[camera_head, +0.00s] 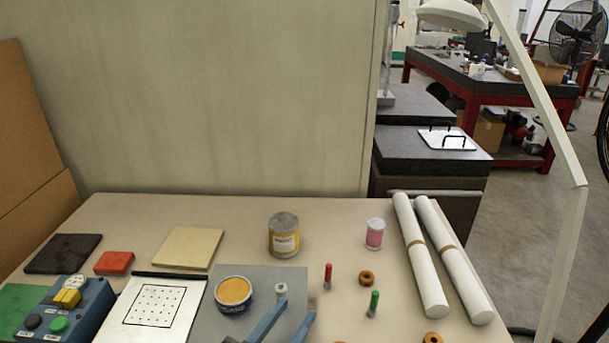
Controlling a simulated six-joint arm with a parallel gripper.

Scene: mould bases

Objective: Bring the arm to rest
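I see no part of my arm or my gripper that I can make out for sure in the head view. Two slanting blue bars (266,321) come into view at the bottom edge, on the grey mat; they look like tool handles, but their lower ends are cut off. The work table (345,218) fills the lower part of the view.
On the table stand an open can of orange stuff (233,291), a yellow-labelled tin (284,236), a pink-labelled jar (375,233), red (328,275) and green (374,303) pegs, brown rings (366,278), white rolls (422,262) and a blue button box (72,311).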

